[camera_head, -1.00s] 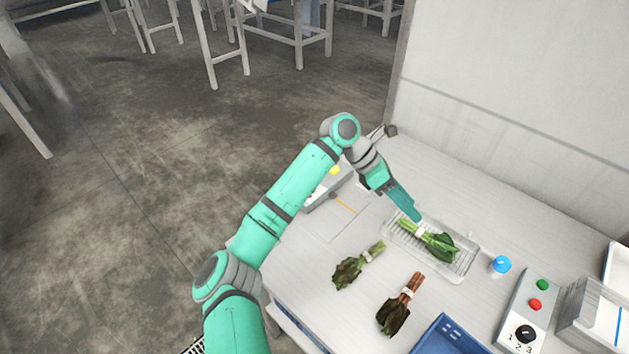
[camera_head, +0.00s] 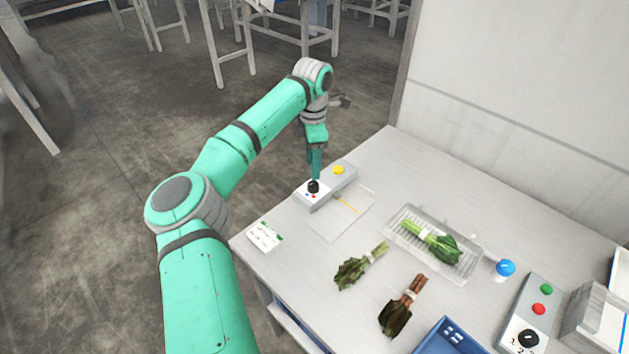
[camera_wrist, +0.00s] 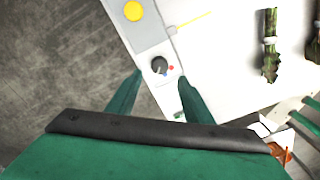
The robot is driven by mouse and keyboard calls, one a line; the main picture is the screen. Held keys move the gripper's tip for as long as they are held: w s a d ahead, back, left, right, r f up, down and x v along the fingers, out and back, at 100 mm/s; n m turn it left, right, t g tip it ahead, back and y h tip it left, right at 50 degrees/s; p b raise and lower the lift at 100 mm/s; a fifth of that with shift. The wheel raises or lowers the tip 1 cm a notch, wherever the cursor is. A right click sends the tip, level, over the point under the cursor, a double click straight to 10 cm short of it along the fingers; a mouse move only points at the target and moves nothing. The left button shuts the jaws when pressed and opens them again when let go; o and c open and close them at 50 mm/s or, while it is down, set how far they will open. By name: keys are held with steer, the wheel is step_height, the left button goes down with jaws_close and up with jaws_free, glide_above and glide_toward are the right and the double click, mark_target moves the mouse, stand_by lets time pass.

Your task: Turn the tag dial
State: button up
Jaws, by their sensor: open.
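The tag dial (camera_head: 313,187) is a black knob on a grey control box (camera_head: 325,190) at the table's left edge. Red and blue marks lie beside the knob. In the wrist view the dial (camera_wrist: 159,65) shows ahead of my fingers, roughly between their lines. My gripper (camera_head: 315,178) points down just above the dial in the head view, and its fingers partly overlap it there. In the wrist view my gripper (camera_wrist: 160,90) has its two green fingers apart with nothing between them. I cannot tell whether a finger touches the knob.
A yellow button (camera_head: 339,170) sits on the same box. A clear plate with an orange line (camera_head: 349,205) lies beside it. A label card (camera_head: 265,236), a wire tray (camera_head: 467,266) with a green bunch, and two leafy bunches (camera_head: 360,265) (camera_head: 402,308) lie nearby. A second dial box (camera_head: 540,295) stands right.

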mark_target(313, 184)
step_height(313, 184, down, 8)
steer(key=shift+r, duration=0.15)
stand_by(0.3)
steer(key=c, duration=1.1)
